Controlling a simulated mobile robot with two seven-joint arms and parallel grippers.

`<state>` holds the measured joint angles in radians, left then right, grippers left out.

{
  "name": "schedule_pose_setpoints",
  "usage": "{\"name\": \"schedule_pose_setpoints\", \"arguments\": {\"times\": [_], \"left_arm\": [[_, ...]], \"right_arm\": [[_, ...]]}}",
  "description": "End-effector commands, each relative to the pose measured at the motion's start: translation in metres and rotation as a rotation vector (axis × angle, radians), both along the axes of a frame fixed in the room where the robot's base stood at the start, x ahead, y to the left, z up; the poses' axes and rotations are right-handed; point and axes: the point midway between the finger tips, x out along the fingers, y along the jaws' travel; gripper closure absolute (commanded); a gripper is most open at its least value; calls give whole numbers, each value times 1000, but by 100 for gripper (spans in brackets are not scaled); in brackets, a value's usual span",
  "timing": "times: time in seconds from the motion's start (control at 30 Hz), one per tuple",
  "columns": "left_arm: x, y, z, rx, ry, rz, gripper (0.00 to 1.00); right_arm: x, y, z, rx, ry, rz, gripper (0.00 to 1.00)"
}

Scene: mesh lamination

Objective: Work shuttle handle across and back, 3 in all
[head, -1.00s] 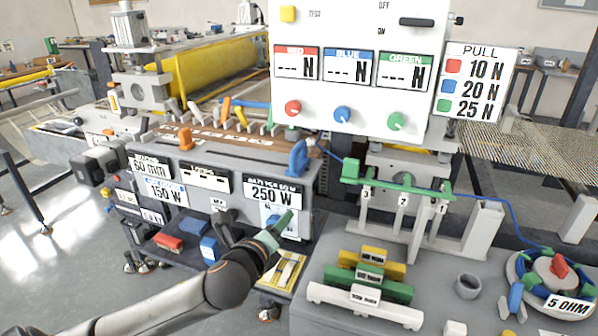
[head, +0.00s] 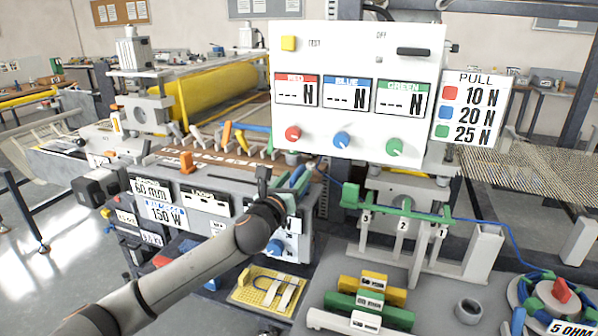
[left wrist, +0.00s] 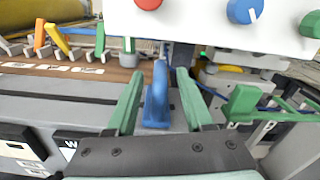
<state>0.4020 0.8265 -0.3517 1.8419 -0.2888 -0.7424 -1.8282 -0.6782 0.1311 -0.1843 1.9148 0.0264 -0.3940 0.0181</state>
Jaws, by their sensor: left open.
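The upright blue handle (left wrist: 157,98) stands at the middle of the left wrist view, at the front edge of the grey machine. I take it for the shuttle handle. My left gripper (left wrist: 158,74) is open, with one green finger to the left of the handle and one to the right. Gaps show between the fingers and the handle, so it is not gripped. In the head view my left gripper (head: 293,180) is at the machine's right front corner, and my arm and gripper hide most of the handle. My right gripper is not in view.
A white panel (head: 350,60) with red, blue and green knobs stands close behind and above. A green bar (head: 400,207) on grey posts is to the right. Yellow, green and white blocks (head: 368,300) lie on the grey bench in front. Coloured levers line the machine's wooden top.

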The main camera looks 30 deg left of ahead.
Motion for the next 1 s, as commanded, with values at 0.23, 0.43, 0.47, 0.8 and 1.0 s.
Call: {"name": "schedule_pose_setpoints", "arguments": {"times": [0.23,0.43,0.47,0.8,1.0], "left_arm": [[25,6,0,-1,0,0,48],[31,7,0,-1,1,-1,48],[31,7,0,-1,1,-1,48],[30,7,0,-1,1,-1,66],[30,6,0,-1,1,-1,88]], "right_arm": [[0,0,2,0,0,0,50],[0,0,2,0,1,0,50],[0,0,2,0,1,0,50],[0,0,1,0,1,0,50],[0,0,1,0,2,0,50]]}}
